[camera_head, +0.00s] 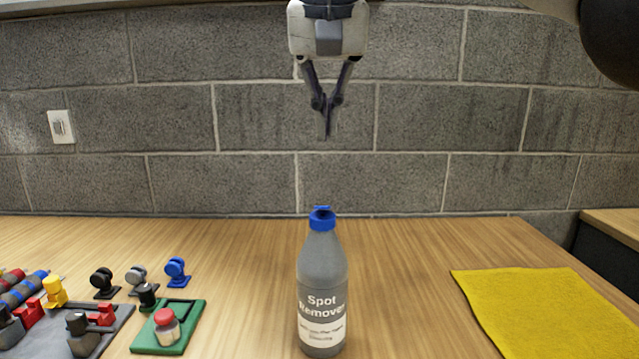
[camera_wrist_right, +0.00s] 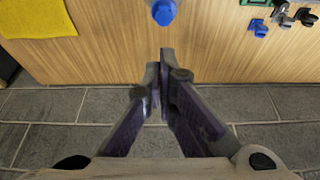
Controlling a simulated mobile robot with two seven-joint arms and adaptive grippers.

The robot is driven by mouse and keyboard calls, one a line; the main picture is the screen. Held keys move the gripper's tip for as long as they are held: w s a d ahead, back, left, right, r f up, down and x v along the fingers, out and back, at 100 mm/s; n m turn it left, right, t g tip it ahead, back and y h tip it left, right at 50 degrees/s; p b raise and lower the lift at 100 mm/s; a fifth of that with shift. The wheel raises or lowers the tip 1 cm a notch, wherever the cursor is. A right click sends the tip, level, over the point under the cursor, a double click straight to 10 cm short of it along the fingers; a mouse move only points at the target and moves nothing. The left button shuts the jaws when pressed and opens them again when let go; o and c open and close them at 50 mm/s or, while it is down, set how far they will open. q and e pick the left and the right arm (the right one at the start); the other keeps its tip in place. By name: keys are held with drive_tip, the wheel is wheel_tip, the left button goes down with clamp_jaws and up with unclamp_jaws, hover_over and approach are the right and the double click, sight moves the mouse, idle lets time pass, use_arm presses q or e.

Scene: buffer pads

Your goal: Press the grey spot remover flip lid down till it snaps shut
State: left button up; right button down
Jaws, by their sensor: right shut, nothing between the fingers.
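The grey spot remover bottle (camera_head: 322,285) stands upright on the wooden table, with a white-lettered label facing me. Its blue flip-lid cap (camera_head: 322,219) is on top; a small blue part sticks up at the top of the cap, and I cannot tell how far the lid is open. The blue cap also shows at the top edge of the right wrist view (camera_wrist_right: 164,11). My right gripper (camera_head: 326,132) is shut and empty, pointing down, well above the cap and apart from it. It also shows in the right wrist view (camera_wrist_right: 160,75). My left gripper is not in view.
A yellow cloth (camera_head: 550,310) lies at the right. A green tray (camera_head: 185,335) with a red-topped item, a grey tray (camera_head: 115,340) and several small coloured parts sit at the left. A block wall (camera_head: 420,170) stands behind the table. The table around the bottle is clear.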

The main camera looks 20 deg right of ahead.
hover_over(323, 208)
drive_tip(key=w+d, duration=0.1)
drive_tip(key=w, duration=0.2)
drive_tip(key=f, duration=0.4)
drive_tip(key=f+b, duration=0.1)
drive_tip(key=f, duration=0.1)
drive_tip(key=shift+s+d, duration=0.1)
drive_tip(key=shift+s, duration=0.15)
drive_tip(key=shift+s+f, duration=0.3)
drive_tip(key=shift+f, duration=0.2)
drive_tip(key=shift+s+f, duration=0.3)
drive_tip(key=shift+f, duration=0.2)
drive_tip(key=shift+s+a+f, duration=0.3)
drive_tip(key=shift+f, duration=0.05)
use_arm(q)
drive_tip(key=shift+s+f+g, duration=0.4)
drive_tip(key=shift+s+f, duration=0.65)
